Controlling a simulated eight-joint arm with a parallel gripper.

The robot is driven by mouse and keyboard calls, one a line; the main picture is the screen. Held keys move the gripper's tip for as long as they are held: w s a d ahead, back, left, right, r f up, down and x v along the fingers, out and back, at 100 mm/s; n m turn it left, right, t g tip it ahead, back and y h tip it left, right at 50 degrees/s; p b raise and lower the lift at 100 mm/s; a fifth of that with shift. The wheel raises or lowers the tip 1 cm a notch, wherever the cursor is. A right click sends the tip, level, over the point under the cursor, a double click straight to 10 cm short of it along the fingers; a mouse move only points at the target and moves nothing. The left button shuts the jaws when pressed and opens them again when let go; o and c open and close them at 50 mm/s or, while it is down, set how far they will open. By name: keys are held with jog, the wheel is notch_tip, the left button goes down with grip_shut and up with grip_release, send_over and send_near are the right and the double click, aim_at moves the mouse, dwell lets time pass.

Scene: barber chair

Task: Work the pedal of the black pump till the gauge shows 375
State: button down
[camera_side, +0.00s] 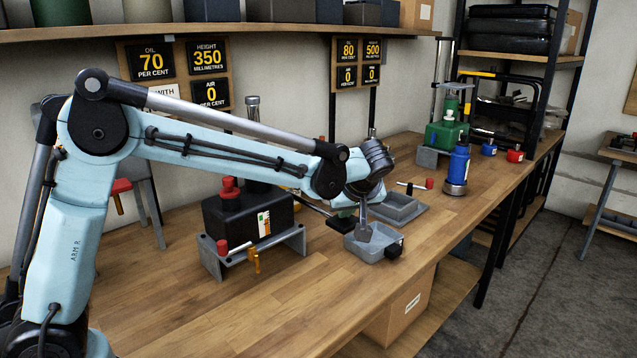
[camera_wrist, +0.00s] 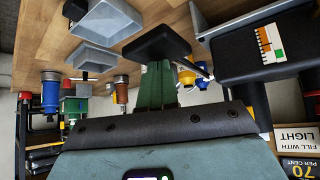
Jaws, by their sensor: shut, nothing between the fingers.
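The black pump (camera_side: 262,218) stands on a grey stand on the bench, with a red cap and a level label. It also shows at the right of the wrist view (camera_wrist: 240,58). A rod runs from it to a flat black pedal (camera_side: 340,225), seen in the wrist view (camera_wrist: 157,43) just beyond my fingertips. My gripper (camera_wrist: 155,85) is shut and empty, its tips at the pedal; I cannot tell whether they touch. In the side view my wrist partly hides it. The height gauge (camera_side: 207,57) above the black pump reads 350 millimetres; its oil sign reads 70, air 0.
A grey tray (camera_side: 374,253) with a black knob stands just right of the pedal, another tray (camera_side: 398,208) behind it. A blue bottle (camera_side: 458,167) and a green pump (camera_side: 447,135) are farther back. The right board's height sign (camera_side: 372,48) reads 500. The front bench is clear.

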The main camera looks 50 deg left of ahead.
aim_at(345, 225)
jog(key=f, duration=0.5)
jog(key=shift+a+f, duration=0.15)
jog(key=shift+a, duration=0.2)
jog(key=shift+d+r, duration=0.2)
jog(key=shift+r, duration=1.2)
jog(key=shift+d+r, duration=0.15)
jog(key=shift+r, duration=1.25)
jog(key=f, duration=0.5)
jog(key=shift+a+f, duration=0.3)
jog(key=shift+a, duration=0.05)
jog(key=shift+d+r, duration=0.2)
jog(key=shift+r, duration=1.2)
jog(key=shift+d+r, duration=0.15)
jog(key=shift+r, duration=1.25)
jog(key=shift+a+r, duration=0.15)
jog(key=shift+r, duration=2.85)
jog(key=shift+s, duration=0.1)
